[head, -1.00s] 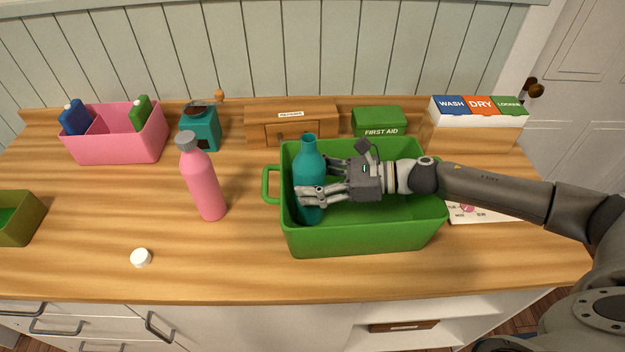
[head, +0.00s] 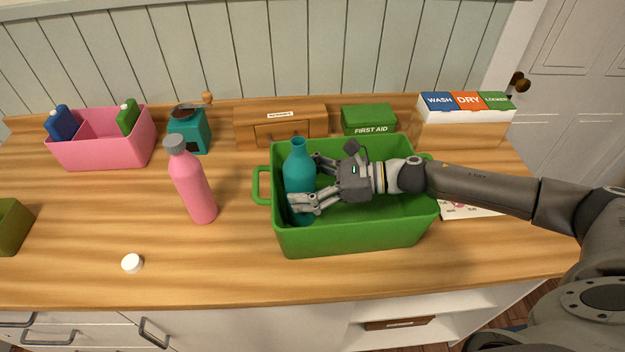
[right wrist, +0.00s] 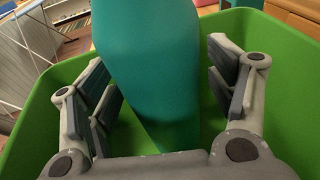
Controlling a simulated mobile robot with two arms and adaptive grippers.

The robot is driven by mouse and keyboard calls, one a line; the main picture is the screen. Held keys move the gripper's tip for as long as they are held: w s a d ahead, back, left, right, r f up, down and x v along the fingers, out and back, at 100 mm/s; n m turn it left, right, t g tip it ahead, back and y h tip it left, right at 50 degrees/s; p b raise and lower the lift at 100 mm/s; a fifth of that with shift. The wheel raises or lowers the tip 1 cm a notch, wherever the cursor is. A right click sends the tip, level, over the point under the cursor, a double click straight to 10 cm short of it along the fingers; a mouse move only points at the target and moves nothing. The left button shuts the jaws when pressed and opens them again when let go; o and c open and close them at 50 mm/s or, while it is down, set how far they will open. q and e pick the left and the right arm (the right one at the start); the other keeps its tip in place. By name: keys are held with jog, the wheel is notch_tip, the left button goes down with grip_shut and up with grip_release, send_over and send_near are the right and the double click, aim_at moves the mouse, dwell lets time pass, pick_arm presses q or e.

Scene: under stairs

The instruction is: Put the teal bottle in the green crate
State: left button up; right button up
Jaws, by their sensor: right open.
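The teal bottle (head: 299,172) stands nearly upright inside the green crate (head: 350,240), by its left end. It also shows in the right wrist view (right wrist: 150,70), between the fingers. My right gripper (head: 312,182) is open, with its fingers on either side of the bottle. In the right wrist view a gap shows between the bottle and the fingers on both sides. The green crate's wall (right wrist: 35,130) surrounds the gripper there. The bottle's base is partly hidden by a finger. My left gripper is not in view.
A pink bottle (head: 192,185) stands left of the crate, and a white cap (head: 132,263) lies near the front edge. Behind are a pink bin (head: 105,150), a teal grinder (head: 188,132), a wooden box (head: 280,124), a first aid box (head: 369,120) and a labelled box (head: 465,125).

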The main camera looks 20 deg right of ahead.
jog(key=shift+r, duration=0.2)
jog(key=b+v, duration=0.5)
jog(key=v, duration=0.7)
